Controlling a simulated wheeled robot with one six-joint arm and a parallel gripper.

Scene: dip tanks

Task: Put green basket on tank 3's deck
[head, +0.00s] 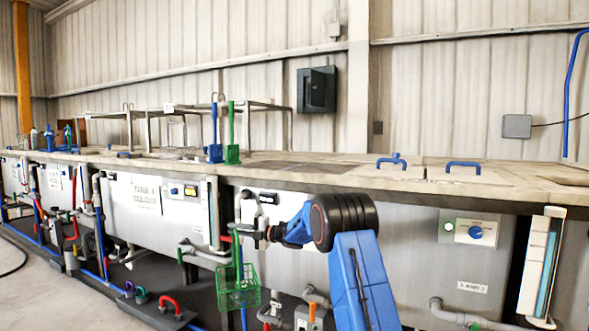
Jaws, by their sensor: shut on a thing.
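The green basket (238,290) is a wire basket with a tall upright green handle. It hangs in front of the tank fronts, below deck height. My gripper (250,234) is shut on the basket's handle, above the wire part. The basket hangs about upright and apart from the deck. The long deck (390,178) runs along the tank tops. A front panel right of my arm carries a label (472,287) that seems to read "3 AND 2". The panel to the left is labelled tank 4 (145,192).
A blue upright (214,135) and a green upright (232,135) stand on the deck left of centre, near a metal frame (270,105). Blue handles (463,165) sit on lids at the right. Pipes (190,250) and a white-blue gauge (541,262) stick out from the fronts.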

